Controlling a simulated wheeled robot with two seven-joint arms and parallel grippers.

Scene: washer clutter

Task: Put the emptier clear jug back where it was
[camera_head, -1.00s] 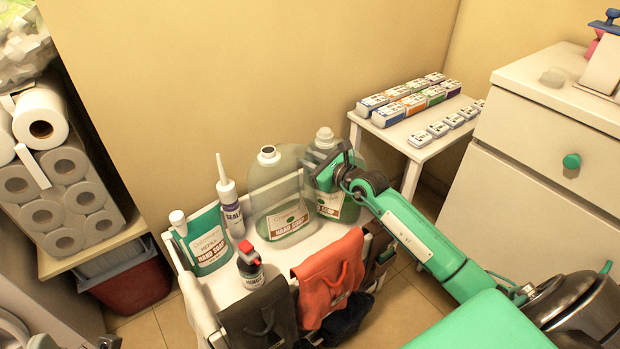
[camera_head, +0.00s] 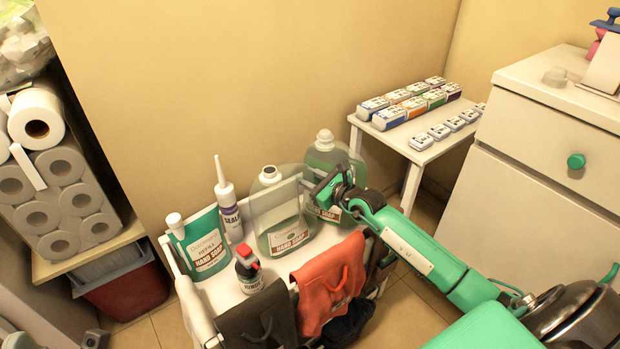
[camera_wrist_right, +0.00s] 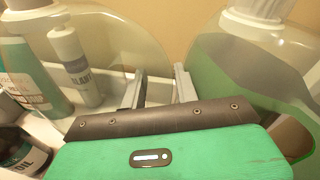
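The emptier clear jug (camera_head: 272,207), with a little green soap low inside, is upright over the white cart top. I cannot tell if its base touches. My right gripper (camera_head: 320,189) is at its right side. In the right wrist view the fingers (camera_wrist_right: 160,88) stand a small gap apart at the jug's right edge, apparently closed on its clear side or handle; the grip is hard to see. The fuller clear jug (camera_head: 330,160) stands behind right and shows at the right of the wrist view (camera_wrist_right: 235,75). Dark parts at the lower left may be my left gripper (camera_head: 95,339).
A teal refill pouch (camera_head: 203,245), a sealant tube (camera_head: 229,212) and a small oil bottle (camera_head: 248,270) stand left of the jug. An orange bag (camera_head: 330,283) and a grey bag (camera_head: 258,318) hang in front. A small table (camera_head: 403,147) with boxes stands behind right.

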